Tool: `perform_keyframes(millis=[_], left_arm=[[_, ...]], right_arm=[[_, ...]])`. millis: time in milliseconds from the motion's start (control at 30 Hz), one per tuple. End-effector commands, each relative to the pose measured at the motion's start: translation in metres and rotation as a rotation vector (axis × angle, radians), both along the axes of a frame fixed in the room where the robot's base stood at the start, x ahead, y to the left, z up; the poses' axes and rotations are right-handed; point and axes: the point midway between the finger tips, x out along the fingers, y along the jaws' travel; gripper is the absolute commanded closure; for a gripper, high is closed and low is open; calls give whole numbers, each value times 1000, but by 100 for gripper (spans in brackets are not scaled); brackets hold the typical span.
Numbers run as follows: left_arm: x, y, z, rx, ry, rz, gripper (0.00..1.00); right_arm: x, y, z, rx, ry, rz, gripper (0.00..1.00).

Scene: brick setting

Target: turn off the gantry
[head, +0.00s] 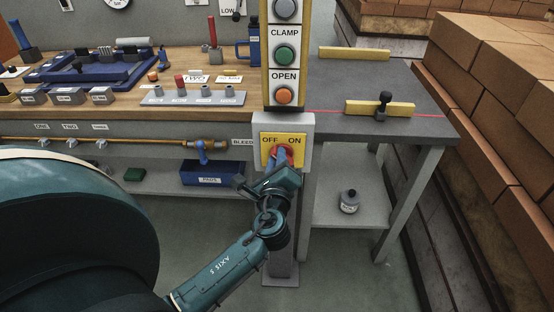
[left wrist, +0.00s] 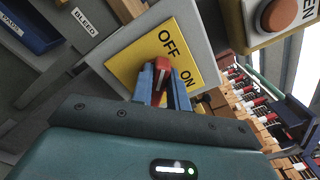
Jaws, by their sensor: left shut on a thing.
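The gantry switch is a red knob (head: 285,154) on a yellow plate (head: 265,151) marked OFF at left and ON at right. The plate is on a grey box (head: 305,125) below the push-button column. My left gripper (head: 279,163) reaches up to the knob from below, its blue fingers closed on it. In the left wrist view the fingers (left wrist: 162,86) hold the red knob (left wrist: 161,68) from both sides, beside the OFF and ON words. The fingers partly hide the knob, so I cannot tell which word it points to. My right gripper is not in view.
Above the box, a yellow-edged column holds a grey button, a green button (head: 285,56) and an orange button (head: 284,96). A wooden workbench (head: 120,113) stands left, a grey table (head: 360,125) right. Brick stacks (head: 490,75) fill the right side.

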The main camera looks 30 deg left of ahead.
Motion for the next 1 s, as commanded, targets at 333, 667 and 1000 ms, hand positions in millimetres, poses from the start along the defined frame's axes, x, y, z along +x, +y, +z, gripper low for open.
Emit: perform_keyframes(millis=[333,667,1000], left_arm=[[0,-1,-1,-3,1,-1,64],[-4,-3,-1,-2,2,-1,62],[-49,-30,-3,-4,3,-1,62]], right_arm=[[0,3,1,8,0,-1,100],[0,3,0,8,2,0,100],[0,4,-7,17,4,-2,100]])
